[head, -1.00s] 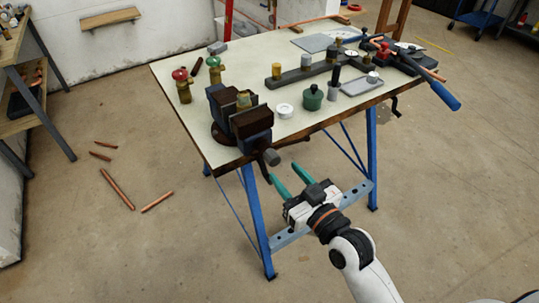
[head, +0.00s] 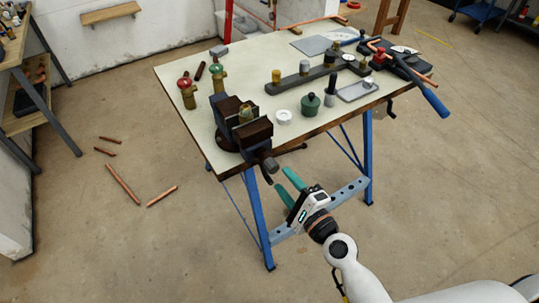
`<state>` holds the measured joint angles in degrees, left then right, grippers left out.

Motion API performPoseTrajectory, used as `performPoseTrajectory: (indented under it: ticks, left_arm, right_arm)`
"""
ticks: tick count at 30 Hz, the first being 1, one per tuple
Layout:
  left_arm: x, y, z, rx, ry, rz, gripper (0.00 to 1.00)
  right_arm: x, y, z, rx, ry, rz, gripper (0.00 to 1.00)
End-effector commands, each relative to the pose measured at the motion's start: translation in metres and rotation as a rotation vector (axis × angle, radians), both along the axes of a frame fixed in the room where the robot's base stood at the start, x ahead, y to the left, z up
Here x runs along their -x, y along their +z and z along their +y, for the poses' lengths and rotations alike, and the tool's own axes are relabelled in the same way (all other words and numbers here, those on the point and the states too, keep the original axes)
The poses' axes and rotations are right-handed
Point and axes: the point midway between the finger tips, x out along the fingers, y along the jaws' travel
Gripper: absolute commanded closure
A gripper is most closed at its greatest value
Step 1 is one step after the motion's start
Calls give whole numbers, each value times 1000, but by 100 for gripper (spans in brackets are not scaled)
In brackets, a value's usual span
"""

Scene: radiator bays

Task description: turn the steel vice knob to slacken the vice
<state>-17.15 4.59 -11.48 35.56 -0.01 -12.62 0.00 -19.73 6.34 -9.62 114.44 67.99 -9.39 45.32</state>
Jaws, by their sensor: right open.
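The dark vice (head: 243,133) is fixed at the front left corner of the workbench, with a small brass piece (head: 246,113) between its jaws. The grey steel vice knob (head: 271,165) sticks out from the vice's front, beyond the bench edge. My right gripper (head: 282,179) has two teal fingers, spread apart and empty. It is just below and to the right of the knob in the picture; I cannot tell the exact depth gap. My left gripper is not in view.
The pale benchtop (head: 190,72) carries brass valves with red (head: 186,93) and green (head: 218,81) tops, a white roll (head: 284,117), a green pot (head: 310,104) and a dark bar (head: 315,75). Blue bench legs (head: 257,220) stand close to my right gripper. Copper offcuts (head: 123,185) lie on the floor.

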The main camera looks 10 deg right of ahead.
Motion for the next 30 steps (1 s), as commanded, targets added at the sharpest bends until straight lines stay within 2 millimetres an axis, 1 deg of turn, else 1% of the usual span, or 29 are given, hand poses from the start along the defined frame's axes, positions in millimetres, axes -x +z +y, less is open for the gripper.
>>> performPoseTrajectory:
  ticks: [1,4,6,9,16,19,30]
  left_arm:
    - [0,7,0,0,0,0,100]
    - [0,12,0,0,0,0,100]
    - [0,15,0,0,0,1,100]
    - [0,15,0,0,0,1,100]
    - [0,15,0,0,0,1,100]
    - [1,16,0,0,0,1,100]
    - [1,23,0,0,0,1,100]
  right_arm:
    - [0,3,0,-147,-2,55,55]
    - [0,2,0,-417,-2,152,55]
    - [0,1,0,-548,-1,200,55]
    - [0,0,0,-633,0,230,55]
    - [0,-1,0,-637,1,231,55]
    - [-3,0,1,-637,1,230,55]
    - [-30,1,11,-635,1,229,55]
